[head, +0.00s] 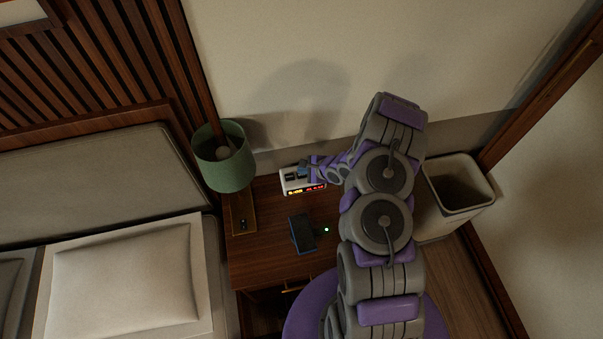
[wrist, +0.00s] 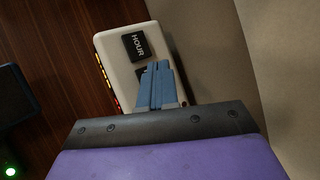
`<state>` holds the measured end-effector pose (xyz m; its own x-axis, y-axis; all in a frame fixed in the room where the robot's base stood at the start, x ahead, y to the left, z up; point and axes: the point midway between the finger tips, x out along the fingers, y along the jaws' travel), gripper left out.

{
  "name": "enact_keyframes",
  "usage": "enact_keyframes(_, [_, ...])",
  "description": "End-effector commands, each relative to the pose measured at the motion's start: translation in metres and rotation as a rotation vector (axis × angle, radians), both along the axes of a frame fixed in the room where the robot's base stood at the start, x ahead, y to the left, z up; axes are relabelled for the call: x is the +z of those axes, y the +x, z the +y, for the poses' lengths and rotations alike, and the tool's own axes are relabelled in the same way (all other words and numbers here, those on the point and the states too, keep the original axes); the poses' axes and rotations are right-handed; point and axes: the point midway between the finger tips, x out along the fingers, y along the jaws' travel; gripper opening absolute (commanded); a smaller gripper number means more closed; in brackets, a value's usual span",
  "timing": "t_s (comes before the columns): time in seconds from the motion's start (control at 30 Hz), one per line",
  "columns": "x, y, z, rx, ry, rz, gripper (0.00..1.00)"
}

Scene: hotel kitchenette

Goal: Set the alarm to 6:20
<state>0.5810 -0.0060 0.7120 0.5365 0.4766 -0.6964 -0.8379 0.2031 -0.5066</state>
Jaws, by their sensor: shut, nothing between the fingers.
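The alarm clock (head: 290,184) is a small white box on the wooden nightstand, near the wall. Its front display (head: 307,190) glows orange and red; the digits are too small to read. In the wrist view the clock (wrist: 112,50) shows its top, with a dark square button marked HOUR (wrist: 139,45). A second dark button lies below it, mostly hidden behind my fingers. My gripper (wrist: 158,66) has its blue fingers together and empty, over that second button; I cannot tell whether they touch it. In the head view my gripper (head: 303,169) is at the clock's top.
A green lamp (head: 224,168) stands left of the clock. A dark device (head: 302,233) with a green light sits in front of it on the nightstand (head: 262,262). A waste bin (head: 440,220) stands right of my arm. A bed with a pillow (head: 125,282) is at left. The wall is close behind.

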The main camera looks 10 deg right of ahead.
Motion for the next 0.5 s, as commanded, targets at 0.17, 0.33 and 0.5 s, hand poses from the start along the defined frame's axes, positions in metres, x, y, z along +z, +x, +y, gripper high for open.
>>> enact_keyframes(0.17, [0.0011, 0.0, 0.0002, 0.001, 0.0, 0.001, 0.0])
enact_keyframes(0.33, [0.0015, 0.0, 0.0002, 0.001, -0.001, 0.0, 0.0])
enact_keyframes(0.5, [0.0105, 0.0001, 0.0003, 0.001, -0.001, 0.0, 0.0])
